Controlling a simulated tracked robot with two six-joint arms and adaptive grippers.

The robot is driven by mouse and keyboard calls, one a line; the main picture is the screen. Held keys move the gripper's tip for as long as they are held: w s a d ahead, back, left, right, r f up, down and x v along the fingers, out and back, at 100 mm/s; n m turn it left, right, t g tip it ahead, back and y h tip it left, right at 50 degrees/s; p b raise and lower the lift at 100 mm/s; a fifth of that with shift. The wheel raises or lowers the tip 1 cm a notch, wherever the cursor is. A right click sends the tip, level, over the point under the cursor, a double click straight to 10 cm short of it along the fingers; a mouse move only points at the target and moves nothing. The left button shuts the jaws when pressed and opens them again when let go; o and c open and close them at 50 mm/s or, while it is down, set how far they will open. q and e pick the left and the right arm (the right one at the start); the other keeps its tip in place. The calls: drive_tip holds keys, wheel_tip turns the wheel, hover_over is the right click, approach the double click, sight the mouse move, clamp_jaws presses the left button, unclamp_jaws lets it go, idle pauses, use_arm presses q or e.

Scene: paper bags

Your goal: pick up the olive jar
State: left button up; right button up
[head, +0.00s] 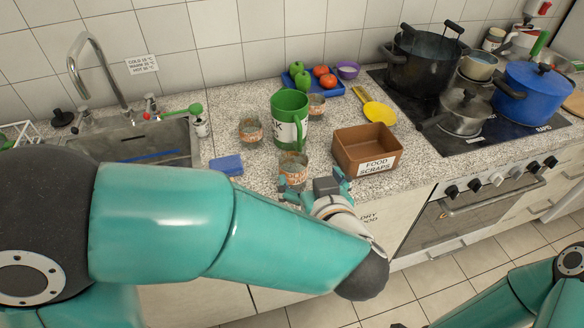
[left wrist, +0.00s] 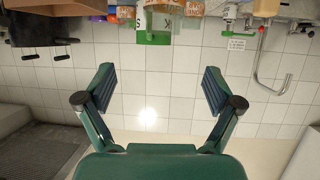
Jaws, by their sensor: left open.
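Three glass jars with orange-brown labels are on the counter in the head view: a front jar (head: 293,172), a left jar (head: 251,131) and a back jar (head: 316,107). The labels are too small to read, so I cannot tell which is the olive jar. My left gripper (head: 315,186) is open and empty, close to the front jar on its near right side, apart from it as far as I can tell. In the left wrist view the open fingers (left wrist: 158,76) have only tiled wall between them. Orange labels show at that view's top edge.
A green jug (head: 288,118) stands just behind the front jar. A brown food scraps box (head: 367,148) is to the right, a blue sponge (head: 227,165) to the left. A blue tray (head: 335,88) with vegetables, a yellow scoop (head: 378,112) and pots lie farther back.

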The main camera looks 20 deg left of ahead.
use_arm(q)
approach(291, 149)
drive_tip(key=shift+w+a+f, duration=0.15)
drive_tip(key=shift+w, duration=0.4)
drive_tip(key=shift+w+a+f, duration=0.1)
drive_tip(key=shift+w, duration=0.45)
drive_tip(key=shift+a+p+x, duration=0.25)
drive_tip(key=shift+p+x, duration=0.2)
drive_tip(key=shift+x, duration=2.25)
drive_tip(key=shift+s+f, duration=0.15)
drive_tip(key=shift+s, duration=0.15)
clamp_jaws()
